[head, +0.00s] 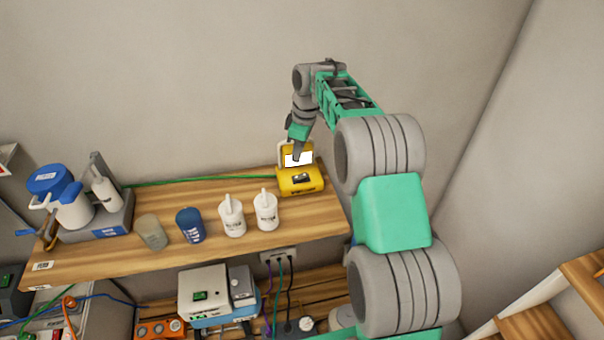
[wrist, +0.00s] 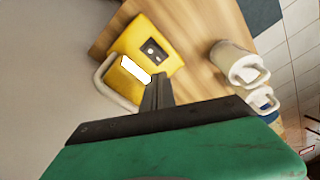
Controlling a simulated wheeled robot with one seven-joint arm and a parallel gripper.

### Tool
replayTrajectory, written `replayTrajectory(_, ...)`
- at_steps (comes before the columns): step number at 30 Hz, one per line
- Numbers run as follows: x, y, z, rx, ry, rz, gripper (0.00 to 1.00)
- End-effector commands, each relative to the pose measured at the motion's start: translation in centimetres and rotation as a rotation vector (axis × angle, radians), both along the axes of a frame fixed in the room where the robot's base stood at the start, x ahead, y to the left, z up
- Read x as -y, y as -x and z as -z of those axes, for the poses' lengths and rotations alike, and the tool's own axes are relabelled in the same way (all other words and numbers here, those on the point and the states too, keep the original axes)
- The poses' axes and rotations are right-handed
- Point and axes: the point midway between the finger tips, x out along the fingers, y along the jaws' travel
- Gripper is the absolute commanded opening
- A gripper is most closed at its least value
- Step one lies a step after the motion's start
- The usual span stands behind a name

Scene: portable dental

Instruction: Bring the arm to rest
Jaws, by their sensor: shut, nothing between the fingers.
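My arm reaches out over the wooden shelf, bent at several joints. My gripper (head: 297,154) hangs pointing down at the right end of the shelf, just in front of or above the yellow device (head: 300,182). In the wrist view the gripper's fingers (wrist: 157,90) are together, with nothing between them. Their tips overlap the edge of the yellow device near its white panel (wrist: 135,68). I cannot tell whether they touch it. The device has a dark socket plate and a pale curved handle or tube at its side.
On the wooden shelf (head: 150,265) stand two white bottles (head: 232,216), a blue cup (head: 190,225), a grey-beige cup (head: 151,232) and a grey stand (head: 105,218) with a blue-lidded jug. A green cable runs along the wall. Boxes and cables sit below. The wall is close behind.

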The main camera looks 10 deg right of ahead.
Motion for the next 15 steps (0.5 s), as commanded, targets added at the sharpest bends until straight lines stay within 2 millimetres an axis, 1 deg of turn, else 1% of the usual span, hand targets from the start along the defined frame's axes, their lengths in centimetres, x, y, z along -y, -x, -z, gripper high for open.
replayTrajectory(5, 0.0, 0.0, 0.0, 0.001, 0.0, 0.001, 0.0)
replayTrajectory(7, -0.1, 0.3, -0.6, 0.005, 0.0, 0.018, 0.0)
replayTrajectory(8, -0.2, 0.6, -1.2, 0.01, 0.0, 0.032, 0.0)
replayTrajectory(9, -0.3, 1.2, -2.2, 0.017, 0.0, 0.064, 0.0)
replayTrajectory(11, -0.6, 2.9, -4.3, 0.033, -0.002, 0.134, 0.0)
replayTrajectory(12, -0.9, 4.4, -5.9, 0.047, -0.005, 0.2, 0.0)
replayTrajectory(14, -1.2, 7.3, -8.2, 0.069, -0.012, 0.311, 0.0)
replayTrajectory(15, -1.3, 9.4, -9.3, 0.084, -0.019, 0.387, 0.0)
